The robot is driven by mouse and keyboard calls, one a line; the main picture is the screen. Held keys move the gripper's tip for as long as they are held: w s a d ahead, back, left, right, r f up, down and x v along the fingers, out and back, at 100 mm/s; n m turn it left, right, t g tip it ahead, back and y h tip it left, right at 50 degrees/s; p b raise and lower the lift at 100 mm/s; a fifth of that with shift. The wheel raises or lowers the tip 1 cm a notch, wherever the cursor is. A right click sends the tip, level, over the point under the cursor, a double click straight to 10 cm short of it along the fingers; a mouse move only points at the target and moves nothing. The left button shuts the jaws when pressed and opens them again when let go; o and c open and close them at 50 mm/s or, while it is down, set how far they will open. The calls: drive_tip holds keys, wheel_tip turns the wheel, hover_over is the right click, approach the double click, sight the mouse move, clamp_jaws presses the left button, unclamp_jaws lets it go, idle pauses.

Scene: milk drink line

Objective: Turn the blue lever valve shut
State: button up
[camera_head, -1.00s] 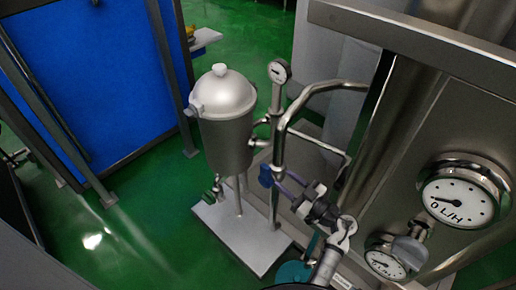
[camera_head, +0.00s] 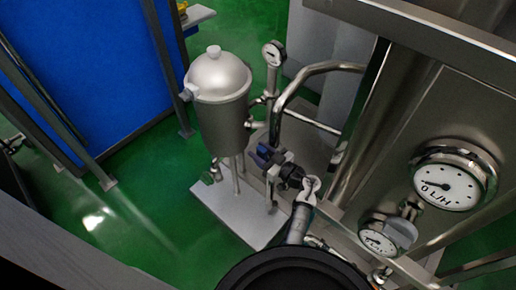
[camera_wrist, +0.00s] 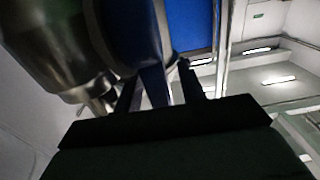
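The blue lever (camera_head: 264,153) of the valve is on the steel pipework just right of the lidded steel vessel in the head view. My gripper (camera_head: 272,158) is right at it, reaching in from the lower right, and partly hides it. In the wrist view a dark blue lever part (camera_wrist: 154,86) lies between the two dark fingers of my gripper (camera_wrist: 160,86). The fingers stand apart with a gap beside the lever, so the gripper looks open around it. Contact cannot be made out.
The steel vessel (camera_head: 217,95) stands left of the valve on a pale base plate (camera_head: 238,215). A small gauge (camera_head: 273,54) tops the pipe. A steel tank with a flow gauge (camera_head: 447,184) is close on the right. Green floor (camera_head: 140,200) is free at left.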

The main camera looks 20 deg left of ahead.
drive_tip(key=shift+w+a, duration=0.2)
drive_tip(key=shift+a, duration=0.35)
clamp_jaws()
